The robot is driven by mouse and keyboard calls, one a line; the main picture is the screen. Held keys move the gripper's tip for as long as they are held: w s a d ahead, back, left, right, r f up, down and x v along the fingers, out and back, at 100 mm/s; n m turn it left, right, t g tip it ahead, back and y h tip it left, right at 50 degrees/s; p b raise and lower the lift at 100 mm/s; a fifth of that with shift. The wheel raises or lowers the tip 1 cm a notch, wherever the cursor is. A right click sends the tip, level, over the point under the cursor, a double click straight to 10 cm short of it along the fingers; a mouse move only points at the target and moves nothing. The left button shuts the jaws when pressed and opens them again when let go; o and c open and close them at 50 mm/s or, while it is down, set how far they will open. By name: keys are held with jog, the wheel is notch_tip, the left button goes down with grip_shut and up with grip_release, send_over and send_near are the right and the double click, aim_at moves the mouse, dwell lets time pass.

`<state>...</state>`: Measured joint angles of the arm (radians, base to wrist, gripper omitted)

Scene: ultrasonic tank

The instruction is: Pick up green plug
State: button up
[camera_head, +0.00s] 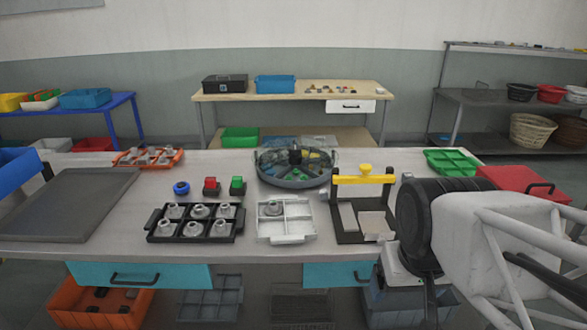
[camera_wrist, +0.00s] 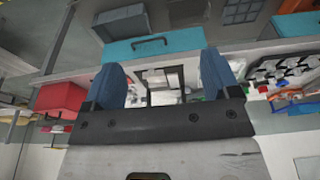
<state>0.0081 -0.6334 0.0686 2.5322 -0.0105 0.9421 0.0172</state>
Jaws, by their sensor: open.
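The green plug (camera_head: 237,186) stands on the grey worktable, at the right end of a short row beside a red plug (camera_head: 211,186) and a round blue piece (camera_head: 181,188). It looks upright and free on its sides. My gripper (camera_wrist: 163,75) shows in the wrist view with its two blue fingers wide apart and nothing held between them. In the head view my arm is at the right, well away from the green plug. I cannot pick out the green plug for certain in the tilted wrist view.
A black tray (camera_head: 195,239) with several grey fittings and a white divided tray (camera_head: 288,239) lie in front of the plugs. A round dark basket (camera_head: 295,185) is right of them. A yellow-barred stand (camera_head: 362,179) stands between the plugs and my arm.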

jog(key=c, duration=0.8)
jog(key=shift+c, duration=0.2)
